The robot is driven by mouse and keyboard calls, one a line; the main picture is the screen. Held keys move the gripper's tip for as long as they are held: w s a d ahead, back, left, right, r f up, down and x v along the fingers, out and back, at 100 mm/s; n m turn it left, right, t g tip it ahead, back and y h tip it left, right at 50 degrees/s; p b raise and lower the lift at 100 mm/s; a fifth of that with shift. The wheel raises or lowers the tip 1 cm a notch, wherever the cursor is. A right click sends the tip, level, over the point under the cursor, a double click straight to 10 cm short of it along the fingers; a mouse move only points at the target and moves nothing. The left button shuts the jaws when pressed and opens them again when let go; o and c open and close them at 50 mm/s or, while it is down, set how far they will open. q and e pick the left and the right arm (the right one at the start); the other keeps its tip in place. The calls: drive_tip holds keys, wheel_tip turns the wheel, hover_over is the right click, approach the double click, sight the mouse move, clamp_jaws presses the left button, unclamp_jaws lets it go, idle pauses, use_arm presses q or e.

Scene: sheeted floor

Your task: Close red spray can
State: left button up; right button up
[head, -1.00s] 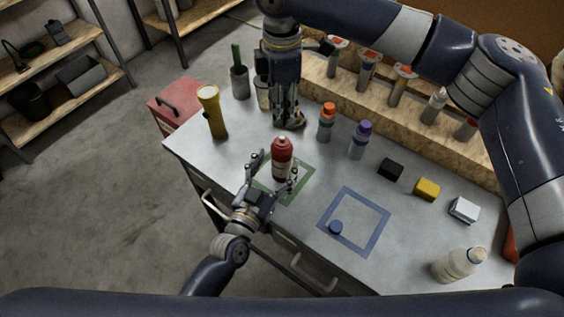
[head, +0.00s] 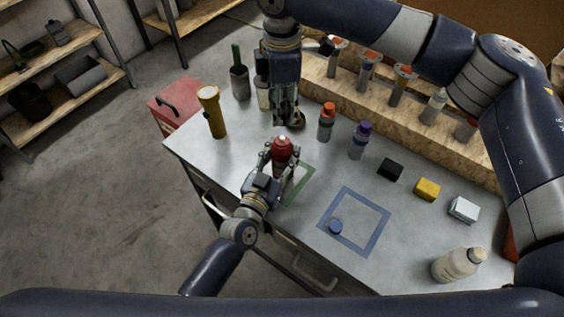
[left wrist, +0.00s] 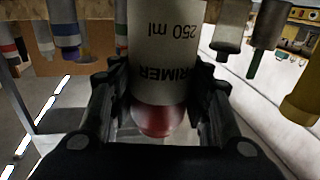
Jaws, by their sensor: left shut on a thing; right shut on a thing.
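The red spray can (head: 282,148) stands upright at the green square outline (head: 302,186) on the table. Its top shows a small pale nozzle and no cap. My left gripper (head: 280,160) is shut around its body from the front. In the left wrist view the can's white label (left wrist: 165,45), with upside-down "PRIMER" and "250 ml", sits between the fingers. My right gripper (head: 287,122) points down behind the can, apart from it, shut on a small dark thing mostly hidden by its fingers.
An orange-capped bottle (head: 327,122) and a purple-capped bottle (head: 360,140) stand right of my right gripper. A yellow flashlight (head: 212,112) stands left. Black (head: 390,169), yellow (head: 427,189) and white (head: 464,209) blocks and a pale bottle (head: 460,265) are on the right.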

hover_over(282, 138)
drive_tip(key=shift+w+f, duration=0.1)
drive_tip(key=shift+f, duration=2.4)
drive_tip(key=shift+f, duration=0.9)
drive_tip(key=shift+f, duration=0.6)
drive_tip(key=o, duration=0.8)
wheel_tip(282, 138, up, 12)
